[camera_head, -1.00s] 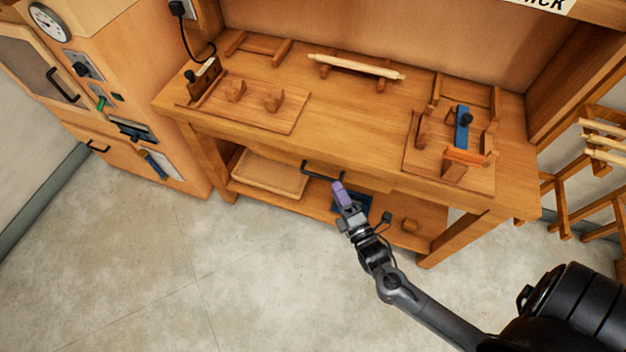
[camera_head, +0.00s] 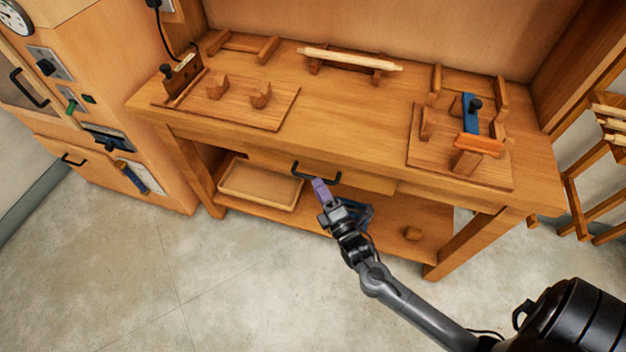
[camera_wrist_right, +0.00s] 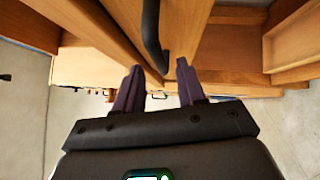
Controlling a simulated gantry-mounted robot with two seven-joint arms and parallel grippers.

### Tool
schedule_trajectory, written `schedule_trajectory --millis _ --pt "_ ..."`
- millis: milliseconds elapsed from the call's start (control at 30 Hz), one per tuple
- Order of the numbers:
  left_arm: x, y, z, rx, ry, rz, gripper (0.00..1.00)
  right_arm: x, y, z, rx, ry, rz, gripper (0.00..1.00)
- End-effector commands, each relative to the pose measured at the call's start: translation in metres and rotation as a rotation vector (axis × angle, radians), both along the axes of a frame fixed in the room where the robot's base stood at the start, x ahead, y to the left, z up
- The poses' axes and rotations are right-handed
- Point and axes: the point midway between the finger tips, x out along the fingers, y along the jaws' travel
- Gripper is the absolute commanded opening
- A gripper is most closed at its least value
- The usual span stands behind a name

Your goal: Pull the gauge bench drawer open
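The gauge bench (camera_head: 330,125) is a wooden workbench, and its drawer (camera_head: 365,181) sits under the top with a black bar handle (camera_head: 315,175). The drawer front looks flush with the bench, so it appears shut. My right gripper (camera_head: 320,186) has purple fingers and is right at the handle in the head view. In the right wrist view the fingers (camera_wrist_right: 158,80) are apart, and the handle (camera_wrist_right: 152,38) runs down toward the gap between their tips. I cannot tell whether they touch it. My left gripper is not in view.
Fixtures and a rolling-pin-like rod (camera_head: 350,59) are on the top. A cabinet (camera_head: 95,160) stands left. The floor in front is clear.

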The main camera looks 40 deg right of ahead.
Motion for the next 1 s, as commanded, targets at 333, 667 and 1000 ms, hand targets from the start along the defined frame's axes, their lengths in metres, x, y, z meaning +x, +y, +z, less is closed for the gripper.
schedule_trajectory --millis 333,667,1000 --pt "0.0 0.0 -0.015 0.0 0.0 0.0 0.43 0.039 -0.009 0.004 -0.001 0.0 0.0 0.4" --pt "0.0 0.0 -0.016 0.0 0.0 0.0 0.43 0.044 -0.01 0.006 -0.001 0.0 0.001 0.4" --pt "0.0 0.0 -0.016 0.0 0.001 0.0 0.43 0.044 -0.01 0.006 -0.001 0.0 0.0 0.0"
